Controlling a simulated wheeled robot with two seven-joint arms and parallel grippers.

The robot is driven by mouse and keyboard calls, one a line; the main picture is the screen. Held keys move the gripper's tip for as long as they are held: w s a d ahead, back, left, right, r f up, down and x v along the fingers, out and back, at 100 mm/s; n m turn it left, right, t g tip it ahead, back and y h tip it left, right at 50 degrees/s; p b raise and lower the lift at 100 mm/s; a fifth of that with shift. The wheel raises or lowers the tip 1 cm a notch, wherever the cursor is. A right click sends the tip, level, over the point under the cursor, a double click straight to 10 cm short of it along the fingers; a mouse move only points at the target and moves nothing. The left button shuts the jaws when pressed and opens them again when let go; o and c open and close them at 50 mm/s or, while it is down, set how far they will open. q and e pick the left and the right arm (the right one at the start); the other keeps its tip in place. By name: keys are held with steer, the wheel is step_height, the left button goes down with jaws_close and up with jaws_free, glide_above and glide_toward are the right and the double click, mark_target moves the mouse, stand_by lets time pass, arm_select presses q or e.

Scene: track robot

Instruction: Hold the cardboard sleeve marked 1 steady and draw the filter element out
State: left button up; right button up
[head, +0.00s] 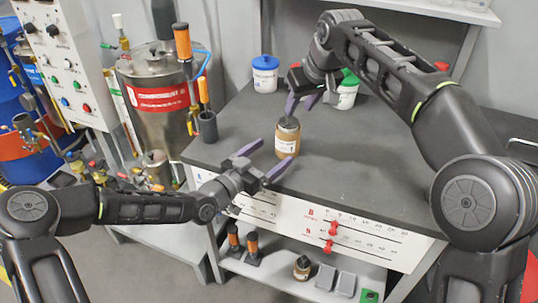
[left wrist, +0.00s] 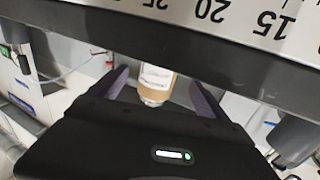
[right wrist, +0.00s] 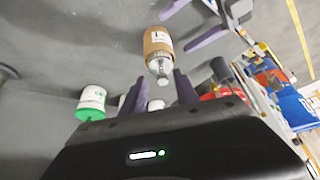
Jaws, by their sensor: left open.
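The brown cardboard sleeve (head: 286,143) with a white label stands upright on the dark bench near its front edge. The grey filter element (head: 288,124) shows at its top; the right wrist view shows its narrower clear-grey end (right wrist: 158,68). My left gripper (head: 277,151) is open, its purple fingers reaching to either side of the sleeve from the front left. In the left wrist view the sleeve (left wrist: 156,84) lies between the fingers; contact is not clear. My right gripper (head: 299,109) is open just above the element, its fingers pointing down, apparently empty.
A blue-lidded white tub (head: 265,78) and a green-capped white container (head: 346,93) stand behind. A dark cup (head: 207,126) holding tools is at the bench's left. The bench's right part is clear. The front rail carries red knobs (head: 330,230).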

mark_target(282, 146)
arm_select(q)
steer(key=x, duration=0.7)
steer(key=shift+w+d, duration=0.2)
steer(key=shift+w, duration=0.05)
steer(key=shift+c, duration=0.6)
